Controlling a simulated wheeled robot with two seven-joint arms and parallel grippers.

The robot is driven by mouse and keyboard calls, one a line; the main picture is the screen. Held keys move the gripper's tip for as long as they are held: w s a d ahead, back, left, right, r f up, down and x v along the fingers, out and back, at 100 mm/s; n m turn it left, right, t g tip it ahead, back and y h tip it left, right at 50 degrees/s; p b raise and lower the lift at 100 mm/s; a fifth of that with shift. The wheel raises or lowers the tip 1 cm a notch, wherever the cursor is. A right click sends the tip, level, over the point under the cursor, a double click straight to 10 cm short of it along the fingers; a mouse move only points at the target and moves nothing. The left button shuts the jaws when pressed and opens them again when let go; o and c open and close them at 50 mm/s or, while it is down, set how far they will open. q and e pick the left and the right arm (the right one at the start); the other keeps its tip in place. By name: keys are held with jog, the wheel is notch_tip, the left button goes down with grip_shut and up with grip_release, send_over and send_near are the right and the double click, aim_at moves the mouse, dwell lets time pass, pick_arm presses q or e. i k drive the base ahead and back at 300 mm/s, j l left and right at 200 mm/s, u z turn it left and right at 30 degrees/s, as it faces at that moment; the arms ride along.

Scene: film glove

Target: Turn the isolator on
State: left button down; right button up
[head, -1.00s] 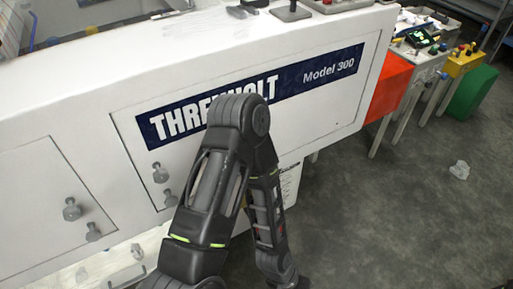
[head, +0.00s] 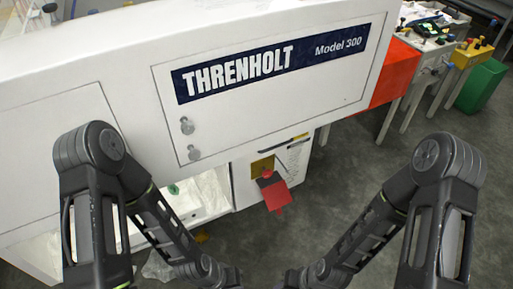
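The isolator shows in the head view as a red handle (head: 272,189) in front of a yellow plate (head: 262,166). It is on the white side panel (head: 295,160) below the machine's THRENHOLT cover. The handle sticks out and its lower end points down. I cannot tell its switch position from this view. My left arm comes in from the left and my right arm from the right. Both forearms run down to the bottom edge, below the handle and apart from it. The grippers themselves are below the picture edge.
The large white machine (head: 130,60) fills the upper left, with grey knobs (head: 187,125) on its cover. Its open lower bay (head: 205,195) is left of the isolator. An orange panel (head: 395,75), workbenches and a green bin (head: 481,86) stand at the right. The grey floor (head: 350,185) between is clear.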

aim_at(267, 173)
jog(key=i+l+z, duration=0.25)
jog(key=z, duration=0.15)
jog(key=i+l+z, duration=0.3)
jog(key=z, duration=0.15)
jog(key=l, duration=0.1)
